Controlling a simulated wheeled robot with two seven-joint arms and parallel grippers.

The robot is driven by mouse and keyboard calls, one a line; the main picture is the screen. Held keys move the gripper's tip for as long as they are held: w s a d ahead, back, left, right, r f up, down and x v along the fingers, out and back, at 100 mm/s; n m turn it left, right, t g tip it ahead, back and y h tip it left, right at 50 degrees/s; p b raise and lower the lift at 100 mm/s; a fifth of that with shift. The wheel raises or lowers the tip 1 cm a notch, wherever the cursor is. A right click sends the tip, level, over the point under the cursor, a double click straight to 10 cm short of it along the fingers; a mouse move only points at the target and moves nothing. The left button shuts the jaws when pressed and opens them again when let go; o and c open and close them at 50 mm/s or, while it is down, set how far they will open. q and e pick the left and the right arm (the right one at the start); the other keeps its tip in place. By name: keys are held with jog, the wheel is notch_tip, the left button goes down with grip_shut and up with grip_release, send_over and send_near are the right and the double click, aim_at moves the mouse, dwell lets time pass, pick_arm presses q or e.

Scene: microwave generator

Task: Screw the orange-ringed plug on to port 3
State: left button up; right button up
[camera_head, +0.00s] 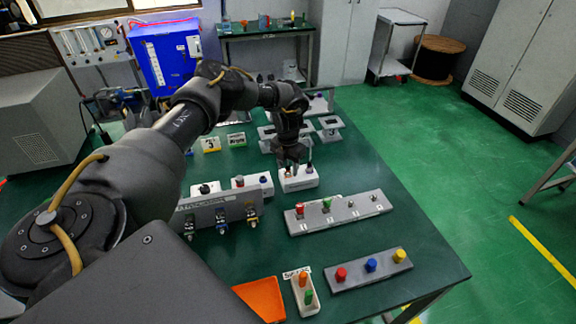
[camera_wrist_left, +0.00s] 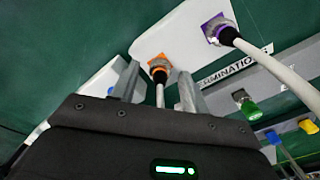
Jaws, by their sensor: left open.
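The orange-ringed plug (camera_wrist_left: 159,68) sits on a white block in the left wrist view, with a pale cable running from it towards my wrist. My left gripper (camera_head: 289,164) is open above a white block (camera_head: 299,180) in the head view. In the wrist view its two fingers stand on either side of the plug's cable. The plug is too small to make out in the head view. Port 3 (camera_head: 350,203) looks bare.
A purple-ringed plug (camera_wrist_left: 219,31) with a thick cable is close by. A grey termination panel (camera_head: 205,215) stands left of the port strip. In front are a strip with red, blue and yellow knobs (camera_head: 370,267), an orange tray (camera_head: 262,297) and a white bin (camera_head: 300,293).

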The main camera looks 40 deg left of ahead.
pick_arm(q)
grip_shut()
